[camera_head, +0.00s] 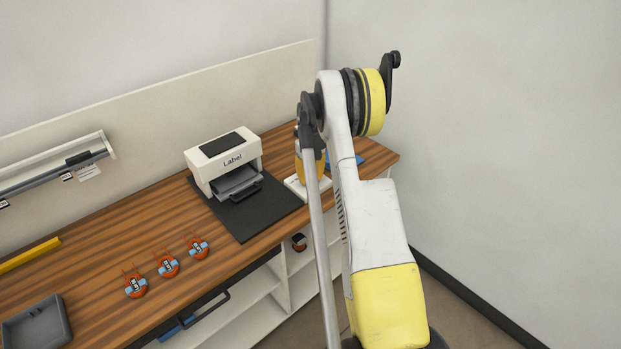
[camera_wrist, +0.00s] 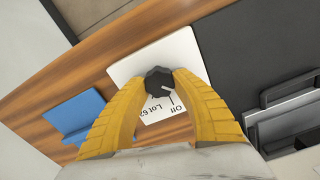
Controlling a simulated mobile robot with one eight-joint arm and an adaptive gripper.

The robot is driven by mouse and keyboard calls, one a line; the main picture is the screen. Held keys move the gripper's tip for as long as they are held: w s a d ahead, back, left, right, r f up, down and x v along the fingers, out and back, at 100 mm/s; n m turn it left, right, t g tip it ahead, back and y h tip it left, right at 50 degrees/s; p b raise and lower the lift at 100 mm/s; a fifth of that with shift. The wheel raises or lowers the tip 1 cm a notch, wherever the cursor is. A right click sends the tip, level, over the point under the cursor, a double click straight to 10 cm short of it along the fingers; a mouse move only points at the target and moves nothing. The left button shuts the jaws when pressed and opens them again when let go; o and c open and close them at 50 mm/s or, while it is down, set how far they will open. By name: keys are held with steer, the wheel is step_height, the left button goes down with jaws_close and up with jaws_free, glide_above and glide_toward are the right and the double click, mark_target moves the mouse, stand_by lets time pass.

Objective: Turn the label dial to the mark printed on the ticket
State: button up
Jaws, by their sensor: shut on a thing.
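The black label dial (camera_wrist: 159,80) sits on a white plate (camera_wrist: 150,64) in the wrist view. Printed marks "Off" and "Lot 62" show upside down on the plate, below the dial. A white pointer line on the dial's lower right faces roughly toward the "Off" side; its exact setting is unclear. My gripper (camera_wrist: 160,78) has its yellow fingers on both sides of the dial, shut on it. In the head view my arm mostly hides the dial, and only part of the white plate (camera_head: 322,186) shows. I cannot pick out a ticket with readable print.
The label printer (camera_head: 224,162) stands on a black mat (camera_head: 242,222) beside the plate. A blue object (camera_wrist: 82,112) lies on the other side.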

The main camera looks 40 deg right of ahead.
mark_target(310, 177)
steer(key=shift+n, duration=0.3)
steer(key=o, duration=1.2)
step_height(310, 177, up, 12)
stand_by(0.3)
